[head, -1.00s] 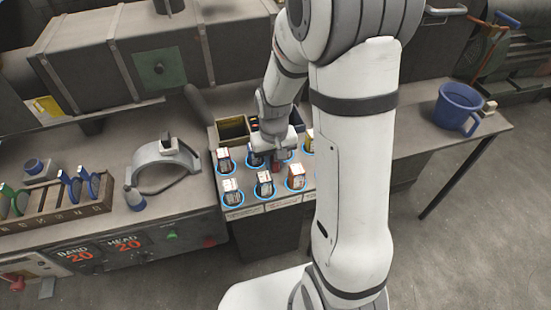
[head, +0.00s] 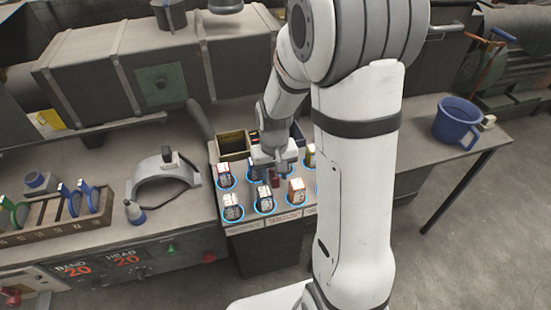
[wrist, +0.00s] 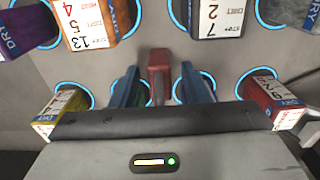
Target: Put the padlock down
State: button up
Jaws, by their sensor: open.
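A dark red block, which I take to be the padlock (wrist: 159,62), stands on the grey board (head: 290,215) among the ringed blocks. In the head view it is a small red patch (head: 275,179) just below my gripper (head: 274,168). In the wrist view my gripper (wrist: 160,88) is open, with one blue finger on each side of the padlock. Gaps show between the padlock and both fingers. Its lower part is partly hidden and its shackle is hard to make out.
Labelled blocks, such as a white-faced one (wrist: 216,18) and a red one (wrist: 272,100), stand in blue rings close around my gripper. An open box (head: 233,146) is behind the board.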

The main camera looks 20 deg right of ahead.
notch_tip(320, 180, up, 11)
jog(key=shift+s+r+b, duration=0.1)
jog(key=shift+r+b, duration=0.05)
jog(key=shift+b, duration=0.2)
jog(key=s+r+t, duration=0.1)
jog(key=s+r, duration=0.2)
jog(key=s, duration=0.4)
jog(key=s+r+t, duration=0.2)
jog(key=s, duration=0.5)
jog(key=shift+d+r, duration=0.15)
jog(key=shift+r, duration=0.25)
jog(key=shift+s, duration=0.2)
jog(key=shift+c, duration=0.7)
jog(key=c, duration=0.3)
jog(key=shift+d, duration=0.1)
jog(key=shift+c, duration=0.4)
